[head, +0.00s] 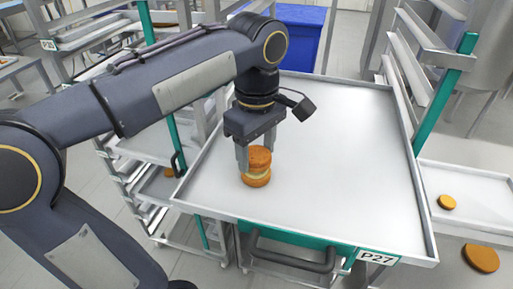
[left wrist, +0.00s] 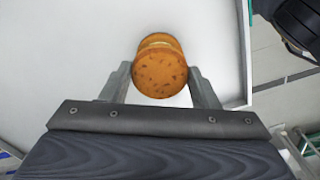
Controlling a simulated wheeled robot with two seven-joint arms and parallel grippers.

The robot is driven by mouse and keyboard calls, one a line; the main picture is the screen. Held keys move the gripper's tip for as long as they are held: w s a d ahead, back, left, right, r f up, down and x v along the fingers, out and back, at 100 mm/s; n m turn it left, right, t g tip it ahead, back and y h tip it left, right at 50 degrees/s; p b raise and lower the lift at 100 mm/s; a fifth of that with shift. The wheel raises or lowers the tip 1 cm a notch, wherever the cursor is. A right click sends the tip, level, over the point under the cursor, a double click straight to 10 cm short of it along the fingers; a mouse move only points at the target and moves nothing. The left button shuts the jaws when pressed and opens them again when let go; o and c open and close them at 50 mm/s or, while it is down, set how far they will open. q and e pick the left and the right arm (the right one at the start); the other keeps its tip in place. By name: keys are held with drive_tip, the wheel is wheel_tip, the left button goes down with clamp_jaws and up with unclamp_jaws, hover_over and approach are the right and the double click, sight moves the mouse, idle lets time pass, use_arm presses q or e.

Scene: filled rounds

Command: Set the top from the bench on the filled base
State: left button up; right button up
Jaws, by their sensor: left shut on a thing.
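My left gripper (head: 256,158) is shut on the top (head: 260,155), an orange-brown round that also shows, speckled, between the fingers in the left wrist view (left wrist: 160,74). The filled base (head: 256,180) is a similar round with pale filling showing above it, on the white tray of the trolley (head: 330,150). The top is directly over the filled base, slightly offset from it; I cannot tell whether it rests fully on the filling. In the left wrist view, the base's edge (left wrist: 158,37) shows beyond the top. My right gripper is in neither view.
The tray has a raised rim and is otherwise clear. A "P27" label (head: 377,257) is at its front. Other rounds lie at the right (head: 447,202) and lower right (head: 481,257). A blue bin (head: 300,35) stands behind, with racks on both sides.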

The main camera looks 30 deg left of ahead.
use_arm(q)
drive_tip(key=shift+f+b, duration=0.5)
drive_tip(key=shift+f, duration=0.25)
idle(0.4)
drive_tip(key=o, duration=0.8)
drive_tip(key=shift+c, duration=0.2)
drive_tip(key=shift+o, duration=0.4)
drive_tip(key=o, duration=0.4)
drive_tip(key=shift+c, duration=0.2)
drive_tip(key=shift+r+p, duration=1)
drive_tip(key=shift+r, duration=2.5)
